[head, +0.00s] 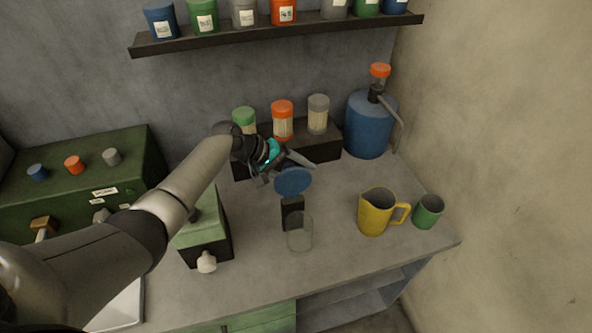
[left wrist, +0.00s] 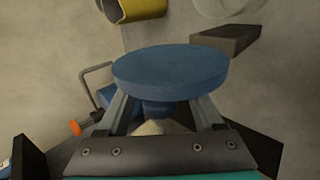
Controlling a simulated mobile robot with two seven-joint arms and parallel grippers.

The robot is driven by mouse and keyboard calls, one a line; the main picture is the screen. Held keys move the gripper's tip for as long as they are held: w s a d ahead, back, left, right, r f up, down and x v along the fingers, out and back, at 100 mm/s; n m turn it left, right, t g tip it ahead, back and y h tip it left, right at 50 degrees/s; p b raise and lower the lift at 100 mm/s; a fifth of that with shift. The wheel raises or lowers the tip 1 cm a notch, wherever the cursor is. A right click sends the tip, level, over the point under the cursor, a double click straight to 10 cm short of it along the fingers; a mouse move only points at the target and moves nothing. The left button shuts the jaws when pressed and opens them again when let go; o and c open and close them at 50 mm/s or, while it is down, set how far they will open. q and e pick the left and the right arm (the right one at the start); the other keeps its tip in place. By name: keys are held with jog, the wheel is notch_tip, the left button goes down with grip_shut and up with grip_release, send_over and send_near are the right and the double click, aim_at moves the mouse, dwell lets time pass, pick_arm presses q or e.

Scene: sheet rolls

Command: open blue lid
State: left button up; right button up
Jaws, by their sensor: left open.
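A round blue lid (head: 292,181) is at the tips of my left gripper (head: 284,168), above the counter. In the left wrist view the blue lid (left wrist: 170,72) fills the middle as a flat disc, with a narrower blue part under it between the fingers. The fingers of my left gripper (left wrist: 163,110) are spread on either side of that part; the disc hides their tips, and contact cannot be told. A clear glass jar (head: 300,235) stands open on the counter, below the lid in the picture, beside a dark block (head: 291,212). My right gripper is not in view.
A yellow pitcher (head: 375,211) and green cup (head: 428,211) stand to the right. A blue jug (head: 369,126) with an orange-topped pump is behind. Three lidded jars, including an orange-lidded one (head: 283,118), stand on a dark rack. A green box (head: 203,237) is left of the glass jar.

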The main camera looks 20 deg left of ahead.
pick_arm(q)
jog(key=shift+a+r, duration=0.1)
jog(key=p+v, duration=0.1)
jog(key=v, duration=1.4)
jog(key=shift+s, duration=0.1)
